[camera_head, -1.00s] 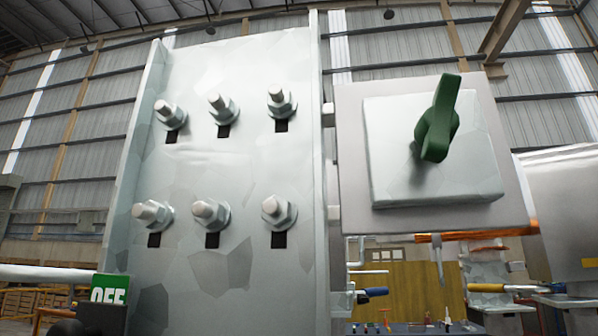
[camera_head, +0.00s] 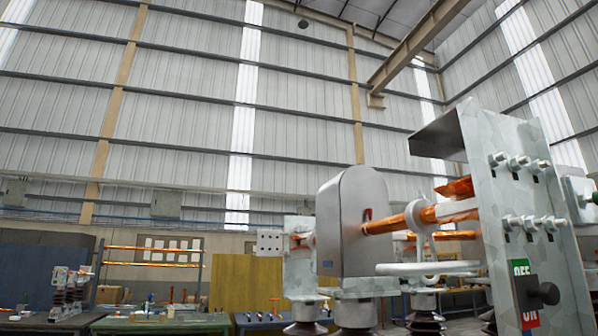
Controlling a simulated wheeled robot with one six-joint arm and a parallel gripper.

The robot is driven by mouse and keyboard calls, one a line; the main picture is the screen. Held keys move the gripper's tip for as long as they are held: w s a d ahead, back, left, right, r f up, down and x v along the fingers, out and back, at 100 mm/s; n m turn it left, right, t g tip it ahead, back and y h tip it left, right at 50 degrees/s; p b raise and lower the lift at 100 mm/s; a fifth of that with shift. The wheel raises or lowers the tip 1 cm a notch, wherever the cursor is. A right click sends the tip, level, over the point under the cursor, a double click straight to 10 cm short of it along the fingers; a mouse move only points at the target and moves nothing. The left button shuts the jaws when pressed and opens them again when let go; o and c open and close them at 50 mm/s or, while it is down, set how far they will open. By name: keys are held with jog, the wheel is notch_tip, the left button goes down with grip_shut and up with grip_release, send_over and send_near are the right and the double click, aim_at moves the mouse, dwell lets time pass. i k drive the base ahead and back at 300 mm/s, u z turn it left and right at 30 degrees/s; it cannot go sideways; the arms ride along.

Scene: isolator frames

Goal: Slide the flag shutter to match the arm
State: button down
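The flag shutter (camera_head: 534,290) is a black piece with a round knob on the lower edge of the bolted metal plate (camera_head: 490,185) at the right. A green OFF label (camera_head: 520,267) shows above it and a red ON label (camera_head: 529,317) below it. The shutter seems to lie between them, partly covering both. The isolator arm (camera_head: 390,224) is an orange, roughly level rod. Its left end meets the slotted face of a rounded grey housing (camera_head: 352,235); I cannot tell how far it goes in. My gripper is not in view.
Dark ribbed insulators (camera_head: 355,314) stand under the housing. A pale rod (camera_head: 430,268) runs below the arm. Green benches (camera_head: 160,324) and an orange-shelved rack (camera_head: 150,264) stand behind at the left.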

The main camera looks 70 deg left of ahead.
aim_at(531, 297)
jog(key=k, duration=0.95)
jog(key=u, duration=1.85)
jog(key=i, duration=0.5)
jog(key=z, duration=0.05)
